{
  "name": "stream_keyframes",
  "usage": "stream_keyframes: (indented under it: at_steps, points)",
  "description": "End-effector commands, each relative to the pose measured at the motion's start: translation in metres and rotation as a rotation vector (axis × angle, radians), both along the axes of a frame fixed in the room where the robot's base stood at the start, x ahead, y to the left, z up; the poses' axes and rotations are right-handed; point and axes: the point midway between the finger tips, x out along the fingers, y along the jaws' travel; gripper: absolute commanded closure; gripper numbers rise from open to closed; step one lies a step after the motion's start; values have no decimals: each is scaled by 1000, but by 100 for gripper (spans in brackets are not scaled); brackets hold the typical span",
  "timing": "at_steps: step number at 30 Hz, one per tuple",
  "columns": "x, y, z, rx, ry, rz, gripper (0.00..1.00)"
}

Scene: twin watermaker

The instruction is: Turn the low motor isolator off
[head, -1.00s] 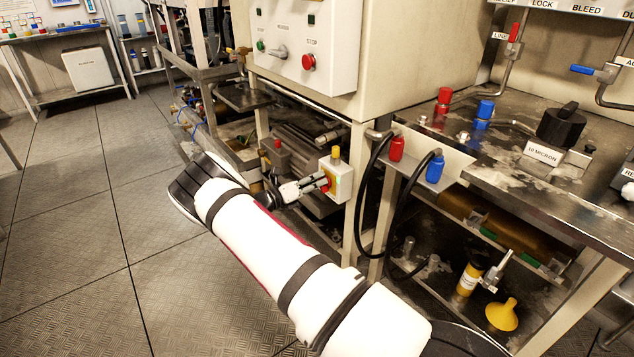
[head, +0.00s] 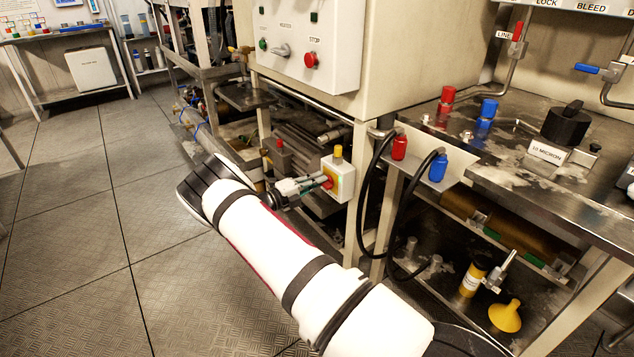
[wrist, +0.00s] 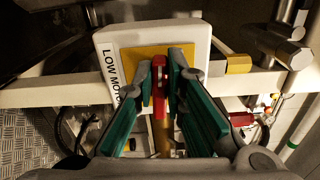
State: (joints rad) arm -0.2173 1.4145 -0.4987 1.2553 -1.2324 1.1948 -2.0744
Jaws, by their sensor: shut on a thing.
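The low motor isolator is a white box (head: 345,172) with a yellow face plate and a red handle, fixed on the frame below the control cabinet. In the wrist view its box (wrist: 113,38) carries a label reading "LOW MOTO…", partly covered by my gripper. The yellow plate (wrist: 130,60) lies behind the fingers. My gripper (head: 322,182) reaches the isolator's front from the left. In the wrist view my gripper (wrist: 161,65) has its green-padded fingers on either side of the red handle (wrist: 160,88), shut on it. The handle looks upright in that picture, roughly along the label's text.
A yellow cable gland (wrist: 238,64) sits beside the box. Black hoses (head: 365,205) hang to the right, below red and blue couplings. The cabinet (head: 305,50) with a red stop button is above. Open floor (head: 90,230) lies to the left.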

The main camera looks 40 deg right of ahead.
Motion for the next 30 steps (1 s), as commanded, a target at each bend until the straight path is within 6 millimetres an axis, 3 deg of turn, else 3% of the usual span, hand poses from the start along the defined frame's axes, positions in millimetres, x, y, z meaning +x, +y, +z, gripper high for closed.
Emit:
stream_keyframes:
  at_steps: [23,24,25,26,30]
  points:
    - [-1,2,-5,2,98,-1,100]
    - [-1,2,-5,1,98,0,79]
    - [-1,2,-4,1,98,0,72]
    - [-1,2,-4,1,98,0,68]
    - [0,1,-3,0,96,0,68]
